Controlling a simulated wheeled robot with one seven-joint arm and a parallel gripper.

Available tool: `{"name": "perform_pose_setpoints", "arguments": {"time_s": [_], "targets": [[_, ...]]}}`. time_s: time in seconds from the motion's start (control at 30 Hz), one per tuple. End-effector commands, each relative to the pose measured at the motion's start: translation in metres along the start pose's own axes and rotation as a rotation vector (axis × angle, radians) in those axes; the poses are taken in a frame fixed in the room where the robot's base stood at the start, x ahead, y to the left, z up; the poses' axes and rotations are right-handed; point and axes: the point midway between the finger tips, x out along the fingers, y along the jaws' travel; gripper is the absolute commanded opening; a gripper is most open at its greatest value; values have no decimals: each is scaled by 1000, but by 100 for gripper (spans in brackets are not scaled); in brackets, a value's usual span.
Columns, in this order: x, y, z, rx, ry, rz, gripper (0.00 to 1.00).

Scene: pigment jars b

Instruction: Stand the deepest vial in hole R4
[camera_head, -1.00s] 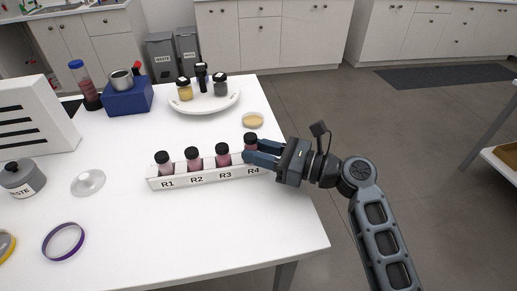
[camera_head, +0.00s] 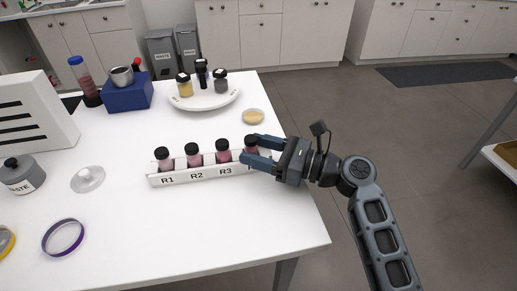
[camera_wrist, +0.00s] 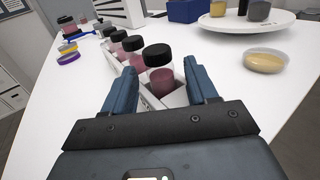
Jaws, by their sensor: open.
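A white rack (camera_head: 200,178) with labels R1, R2, R3 and R4 stands on the table; its R4 label is now behind my gripper in the head view. Black-capped vials with pinkish-red contents stand in R1 (camera_head: 163,160), R2 (camera_head: 194,156) and R3 (camera_head: 222,152). A fourth vial (camera_head: 251,145) stands upright at the R4 end; it is nearest in the wrist view (camera_wrist: 159,78). My gripper (camera_head: 250,148) is open, with its blue fingers on either side of this vial. In the wrist view (camera_wrist: 172,90) gaps show between the vial and both fingers.
A round white tray (camera_head: 205,105) with several jars stands behind the rack. A petri dish (camera_head: 253,117) lies behind R4. A blue block (camera_head: 127,95), a clear funnel-like lid (camera_head: 88,179), a waste jar (camera_head: 22,176) and a purple ring (camera_head: 63,237) are to the left. The front table is clear.

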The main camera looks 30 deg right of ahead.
Motion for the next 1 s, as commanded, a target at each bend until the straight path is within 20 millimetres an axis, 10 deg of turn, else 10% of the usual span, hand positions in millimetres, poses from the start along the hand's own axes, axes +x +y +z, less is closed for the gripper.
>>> {"name": "perform_pose_setpoints", "arguments": {"time_s": [0.5,1.0], "targets": [[-70,-1,-3,3,3,-5,61],[-78,0,0,0,0,-1,61]]}}
